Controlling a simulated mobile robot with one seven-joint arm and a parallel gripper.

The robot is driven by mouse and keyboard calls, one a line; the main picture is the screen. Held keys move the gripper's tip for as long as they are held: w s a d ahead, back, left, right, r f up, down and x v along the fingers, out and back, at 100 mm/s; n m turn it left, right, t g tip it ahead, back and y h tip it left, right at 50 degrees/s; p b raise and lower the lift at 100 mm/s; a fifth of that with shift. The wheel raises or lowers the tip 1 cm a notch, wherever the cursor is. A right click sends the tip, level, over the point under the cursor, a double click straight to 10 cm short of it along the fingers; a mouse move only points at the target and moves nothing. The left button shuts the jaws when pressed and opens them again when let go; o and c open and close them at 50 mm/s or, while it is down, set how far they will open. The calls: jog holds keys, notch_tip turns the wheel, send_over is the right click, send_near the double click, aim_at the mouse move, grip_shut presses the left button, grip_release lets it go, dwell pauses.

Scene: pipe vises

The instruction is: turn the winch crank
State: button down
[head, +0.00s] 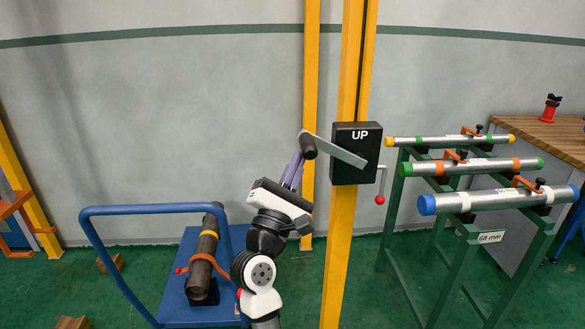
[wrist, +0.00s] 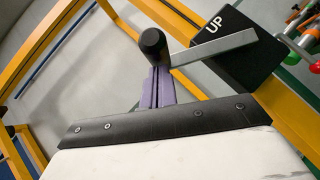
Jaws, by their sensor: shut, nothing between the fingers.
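The winch is a black box (head: 356,153) marked "UP" on a yellow post. It also shows in the wrist view (wrist: 245,55). Its grey crank arm (head: 334,149) slants up and left to a dark cylindrical handle (head: 309,147). In the wrist view the crank arm (wrist: 215,47) ends at the black handle (wrist: 153,43). My gripper (head: 294,168) has purple fingers, closed together and empty. In the wrist view its fingertips (wrist: 157,78) appear just below the handle; I cannot tell whether they touch it. A small lever with a red knob (head: 380,200) hangs at the winch's right side.
A yellow post (head: 340,245) carries the winch, with another behind it. A blue cart (head: 170,300) holding a dark pipe (head: 205,250) stands at left. A green rack (head: 440,255) with several capped pipes stands at right, beside a workbench (head: 550,135).

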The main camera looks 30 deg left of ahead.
jog(key=shift+w+d+r+p, duration=0.1)
jog(key=shift+d+r+p, duration=0.1)
jog(key=shift+r+p, duration=0.5)
jog(key=shift+r, duration=0.1)
